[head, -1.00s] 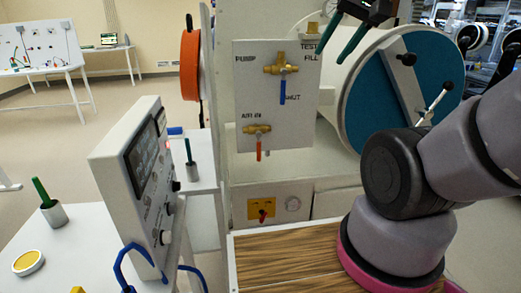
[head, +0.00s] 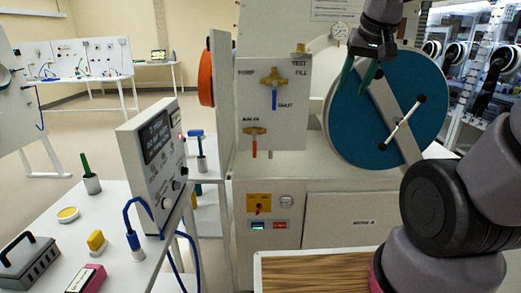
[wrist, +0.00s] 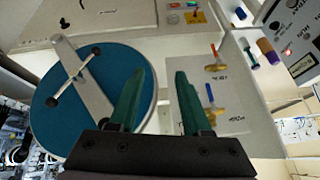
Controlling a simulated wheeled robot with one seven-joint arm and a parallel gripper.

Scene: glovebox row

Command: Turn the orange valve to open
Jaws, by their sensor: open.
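The orange valve is a brass body (head: 255,131) with an orange handle (head: 254,149) hanging straight down, low on the white panel (head: 290,138). In the wrist view its orange handle (wrist: 213,51) shows beyond the fingers, to the right, with the picture upside down. Above it on the panel is a brass valve with a blue handle (head: 274,98), also pointing down; it shows in the wrist view (wrist: 210,92). My gripper (head: 357,80) is open and empty, its green fingers apart (wrist: 160,76), right of the panel and in front of the blue disc. It is clear of both valves.
The round blue disc (head: 350,130) with a white bar and black-knobbed handle is right of the panel. A meter box (head: 150,150) stands on the left bench with a blue cable. An orange round cover (head: 206,78) is left of the panel. A wooden top (head: 310,275) lies in front.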

